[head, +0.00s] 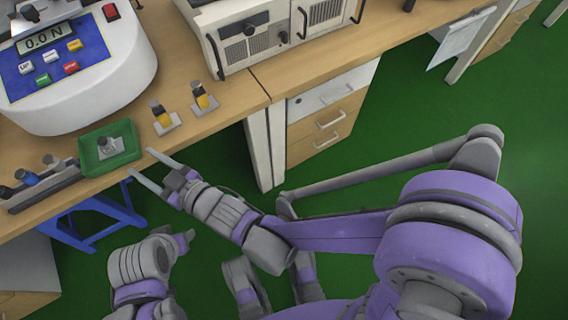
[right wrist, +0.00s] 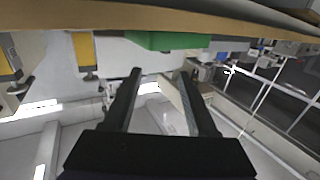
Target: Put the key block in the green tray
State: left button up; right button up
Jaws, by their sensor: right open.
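The green tray (head: 97,169) sits on the wooden table near its front edge, and its green side shows in the right wrist view (right wrist: 165,41). A small grey metal block (head: 109,147) with a knob on top lies inside the tray. It looks like the key block, but I cannot be sure. My right gripper (head: 141,163) is open and looks empty, with its fingertips just right of the tray at the table's front edge. Its two dark fingers stand apart in the right wrist view (right wrist: 157,88). My left arm shows at the lower left, but I see no left fingers.
A beige instrument (head: 260,45) stands at the back.

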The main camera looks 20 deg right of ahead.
jog(key=d+f+m+g+h, duration=0.1)
jog(key=d+f+m+h, duration=0.2)
jog(key=d, duration=0.8)
jog(key=d+f+m+g+h, duration=0.1)
jog(key=d+f+g+h, duration=0.3)
jog(key=d, duration=0.6)
jog(key=s+d+f+m+g+h, duration=0.1)
jog(key=s+d+m+g+h, duration=0.1)
jog(key=s+d, duration=0.5)
jog(key=s+d+f+m+g+h, duration=0.1)
jog(key=s+d+f+m+h, duration=0.1)
jog(key=s+d, duration=0.5)
jog(key=shift+s+d+f+g+h, duration=0.2)
jog(key=shift+d+f+g+h, duration=0.15)
jog(key=shift+d, duration=0.3)
